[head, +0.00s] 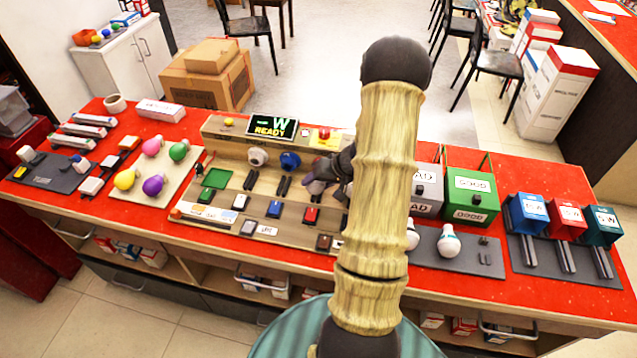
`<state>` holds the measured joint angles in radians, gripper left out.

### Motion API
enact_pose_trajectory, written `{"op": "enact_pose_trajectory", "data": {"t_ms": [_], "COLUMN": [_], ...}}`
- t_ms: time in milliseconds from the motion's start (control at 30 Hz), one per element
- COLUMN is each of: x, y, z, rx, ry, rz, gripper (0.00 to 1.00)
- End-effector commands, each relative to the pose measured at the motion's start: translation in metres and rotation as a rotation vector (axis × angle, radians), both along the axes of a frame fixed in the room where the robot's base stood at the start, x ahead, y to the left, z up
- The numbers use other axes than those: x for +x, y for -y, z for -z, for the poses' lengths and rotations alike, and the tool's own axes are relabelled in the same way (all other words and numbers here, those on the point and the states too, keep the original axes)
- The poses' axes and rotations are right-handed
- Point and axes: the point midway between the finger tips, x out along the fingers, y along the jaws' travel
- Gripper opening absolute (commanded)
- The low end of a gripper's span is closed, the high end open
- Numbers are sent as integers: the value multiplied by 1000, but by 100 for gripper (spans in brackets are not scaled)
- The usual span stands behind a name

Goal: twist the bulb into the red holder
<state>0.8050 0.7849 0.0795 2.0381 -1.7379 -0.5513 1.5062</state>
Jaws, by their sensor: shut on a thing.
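My gripper (322,178) is shut over the right part of the test board (222,147), low in front of its raised back panel. The bulb in its jaws is almost wholly hidden by the fingers and arm, so its colour and tilt cannot be told. A white holder (256,157) and a blue holder (290,161) sit in a row on the panel, left of the gripper. The red holder cannot be made out; the gripper covers the spot right of the blue one. Whether the bulb touches a holder is hidden.
A READY display (272,126) is behind. Pink (152,147), green (178,151), yellow (127,179) and purple (153,186) bulbs lie left. A green GOOD box (470,198) and white bulb (449,241) are right.

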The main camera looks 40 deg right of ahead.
Motion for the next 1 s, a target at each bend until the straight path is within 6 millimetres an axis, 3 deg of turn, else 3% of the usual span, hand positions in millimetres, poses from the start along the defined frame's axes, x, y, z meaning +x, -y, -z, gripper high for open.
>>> {"op": "enact_pose_trajectory", "data": {"t_ms": [100, 400, 1000], "x": [0, -1, 0], "y": [0, 2, -1], "z": [14, 28, 28], "rx": [0, 0, 0], "ry": [1, -1, 0], "rz": [0, 3, -2], "gripper": [31, 31, 31]}}
